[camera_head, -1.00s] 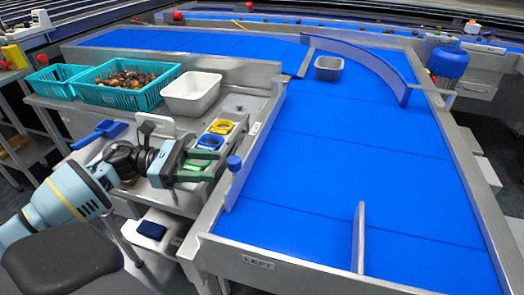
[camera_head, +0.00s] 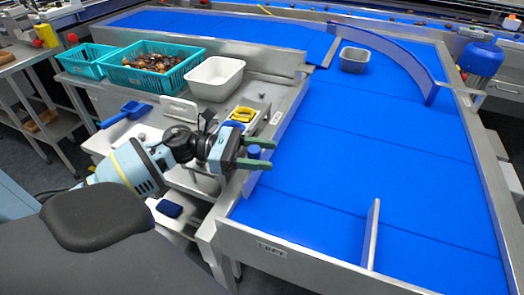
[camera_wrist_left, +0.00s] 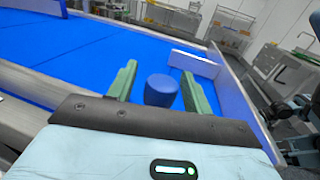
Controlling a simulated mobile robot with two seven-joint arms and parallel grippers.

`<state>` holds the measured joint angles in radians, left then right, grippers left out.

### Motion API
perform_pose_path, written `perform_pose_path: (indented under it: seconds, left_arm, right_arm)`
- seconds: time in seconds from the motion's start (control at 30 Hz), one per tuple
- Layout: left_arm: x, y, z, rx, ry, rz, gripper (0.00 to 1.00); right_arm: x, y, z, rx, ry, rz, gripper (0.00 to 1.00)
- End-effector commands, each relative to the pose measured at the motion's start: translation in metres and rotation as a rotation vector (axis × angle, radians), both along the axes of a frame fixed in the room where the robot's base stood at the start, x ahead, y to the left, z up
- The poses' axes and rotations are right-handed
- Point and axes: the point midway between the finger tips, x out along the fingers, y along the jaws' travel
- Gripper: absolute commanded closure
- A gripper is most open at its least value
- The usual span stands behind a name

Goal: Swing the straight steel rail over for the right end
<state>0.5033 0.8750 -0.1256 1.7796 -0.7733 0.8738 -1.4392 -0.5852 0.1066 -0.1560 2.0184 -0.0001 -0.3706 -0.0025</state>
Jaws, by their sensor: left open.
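The straight steel rail (camera_head: 285,122) lies along the left edge of the blue belt, with a blue knob (camera_head: 254,152) standing at its near end. My left gripper (camera_head: 267,154) is at this knob, its two green fingers open on either side of it. In the left wrist view the knob (camera_wrist_left: 160,90) stands between the fingers, with gaps showing on both sides. My right gripper is not in view.
A short upright divider (camera_head: 371,233) stands at the belt's near end. A white tub (camera_head: 214,92) and a teal crate of dates (camera_head: 120,78) stand on the left bench. The middle belt is clear.

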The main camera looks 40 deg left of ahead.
Motion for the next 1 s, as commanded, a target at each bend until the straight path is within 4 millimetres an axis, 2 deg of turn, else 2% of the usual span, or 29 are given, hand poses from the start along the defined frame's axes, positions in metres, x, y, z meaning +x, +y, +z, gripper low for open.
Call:
perform_pose_path:
  seconds: [0.37,0.73,1.0]
  left_arm:
    - [0.0022,-0.0047,-0.0006,0.001,0.000,0.000,0.51]
    - [0.0021,-0.0044,-0.0004,0.001,0.000,0.000,1.00]
    - [0.0048,-0.0117,0.0003,0.000,0.001,0.014,1.00]
  right_arm:
    - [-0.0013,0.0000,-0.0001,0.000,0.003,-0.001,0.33]
    - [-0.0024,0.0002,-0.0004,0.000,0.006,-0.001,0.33]
    - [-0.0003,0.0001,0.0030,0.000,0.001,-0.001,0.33]
